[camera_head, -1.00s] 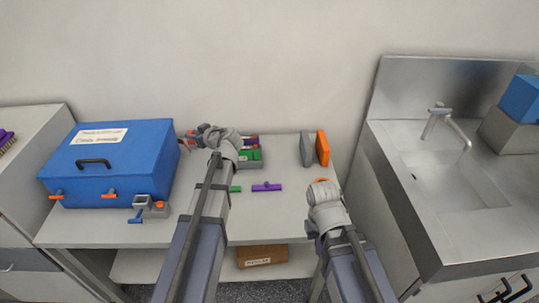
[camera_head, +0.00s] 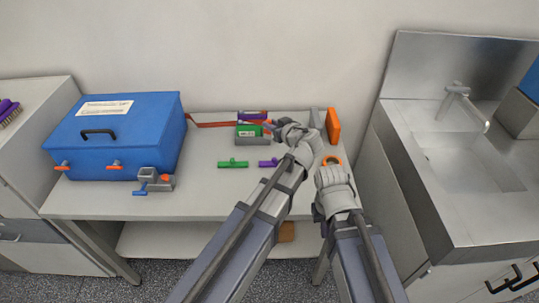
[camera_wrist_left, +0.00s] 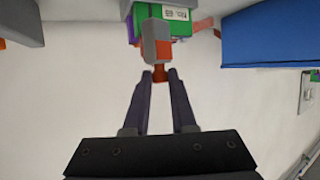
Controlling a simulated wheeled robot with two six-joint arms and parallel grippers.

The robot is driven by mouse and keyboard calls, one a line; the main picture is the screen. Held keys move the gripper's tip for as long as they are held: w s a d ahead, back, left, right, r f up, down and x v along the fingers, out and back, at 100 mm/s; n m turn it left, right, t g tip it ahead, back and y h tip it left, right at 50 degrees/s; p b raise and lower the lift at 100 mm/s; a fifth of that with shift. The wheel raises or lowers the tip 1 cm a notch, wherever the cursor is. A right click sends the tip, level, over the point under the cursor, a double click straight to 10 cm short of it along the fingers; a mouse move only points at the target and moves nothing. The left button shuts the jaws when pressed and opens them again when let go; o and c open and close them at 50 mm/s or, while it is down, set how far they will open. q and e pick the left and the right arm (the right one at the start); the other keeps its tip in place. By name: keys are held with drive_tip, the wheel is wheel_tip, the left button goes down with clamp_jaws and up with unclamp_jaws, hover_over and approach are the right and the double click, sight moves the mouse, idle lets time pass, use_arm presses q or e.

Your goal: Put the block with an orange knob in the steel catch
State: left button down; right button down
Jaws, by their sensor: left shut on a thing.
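My left gripper (camera_wrist_left: 160,77) is shut on the orange-red knob (camera_wrist_left: 160,58) of a small grey block (camera_wrist_left: 156,40), seen in the left wrist view. In the head view this gripper (camera_head: 270,126) is at the right end of the grey rack (camera_head: 249,140); my wrist hides most of the block.
The blue box (camera_head: 142,130) fills the left of the bench (camera_head: 210,195). A red strip (camera_head: 212,124) runs towards the rack. A green piece (camera_head: 233,164) and a purple piece (camera_head: 267,162) lie in front. An orange plate (camera_head: 333,125) and an orange ring (camera_head: 331,160) are at right.

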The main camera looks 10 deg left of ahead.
use_arm(q)
drive_tip(key=shift+f+b, duration=4.7)
drive_tip(key=shift+f, duration=0.15)
drive_tip(key=shift+f, duration=0.15)
drive_tip(key=c, duration=0.7)
unclamp_jaws()
drive_tip(key=shift+c, duration=0.2)
